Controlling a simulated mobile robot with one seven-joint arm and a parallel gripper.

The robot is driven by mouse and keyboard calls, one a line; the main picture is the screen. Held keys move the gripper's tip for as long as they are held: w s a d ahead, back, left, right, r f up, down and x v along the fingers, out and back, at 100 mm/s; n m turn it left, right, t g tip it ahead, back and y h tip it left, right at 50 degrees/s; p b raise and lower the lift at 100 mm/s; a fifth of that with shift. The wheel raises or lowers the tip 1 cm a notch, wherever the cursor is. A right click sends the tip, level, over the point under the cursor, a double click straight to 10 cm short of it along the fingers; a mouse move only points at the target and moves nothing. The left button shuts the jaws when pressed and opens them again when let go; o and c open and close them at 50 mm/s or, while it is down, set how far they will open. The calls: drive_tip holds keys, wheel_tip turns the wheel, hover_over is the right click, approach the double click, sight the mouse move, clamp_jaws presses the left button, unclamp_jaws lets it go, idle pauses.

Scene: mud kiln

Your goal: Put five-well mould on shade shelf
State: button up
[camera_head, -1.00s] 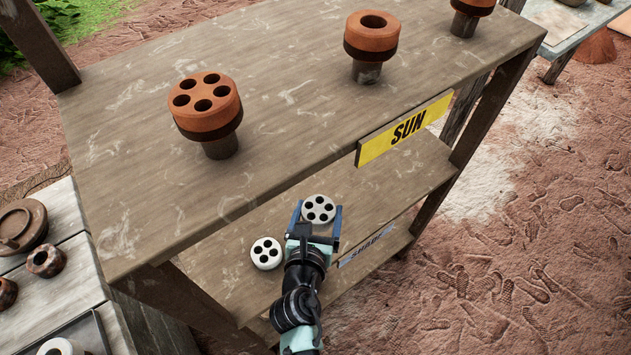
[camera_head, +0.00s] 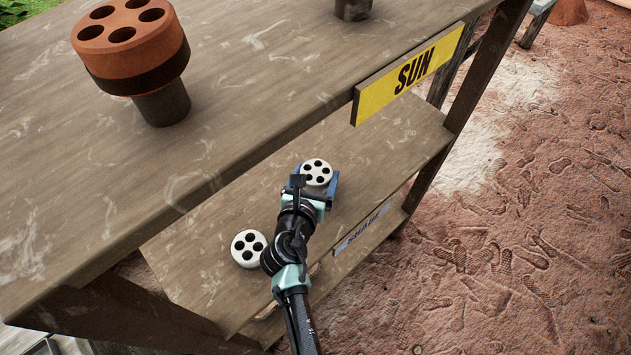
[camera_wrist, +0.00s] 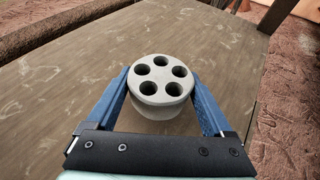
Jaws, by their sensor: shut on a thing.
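My gripper (camera_head: 313,186) is shut on a pale grey, round five-well mould (camera_head: 317,172). In the wrist view the mould (camera_wrist: 161,82) sits upright between the two blue fingers, with its five wells facing up. The shade shelf (camera_head: 392,132) is the lower wooden board beneath the sun shelf, with a SHADE sign (camera_head: 362,228) on its front edge. The held mould is over this board; I cannot tell whether its underside touches it. A similar pale mould with four wells (camera_head: 249,248) rests on the board to the left of my gripper.
The sun shelf (camera_head: 240,90) overhangs the back of the lower board, with a yellow SUN sign (camera_head: 410,74) on its edge. A terracotta five-hole piece (camera_head: 130,50) stands on it. A wooden post (camera_head: 480,80) bounds the right end. Bare board surrounds the held mould.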

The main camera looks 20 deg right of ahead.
wheel_tip(320, 180, down, 2)
drive_tip(key=shift+f+b, duration=0.1)
drive_tip(key=shift+b, duration=0.2)
drive_tip(key=o, duration=1)
drive_tip(key=shift+f, duration=0.1)
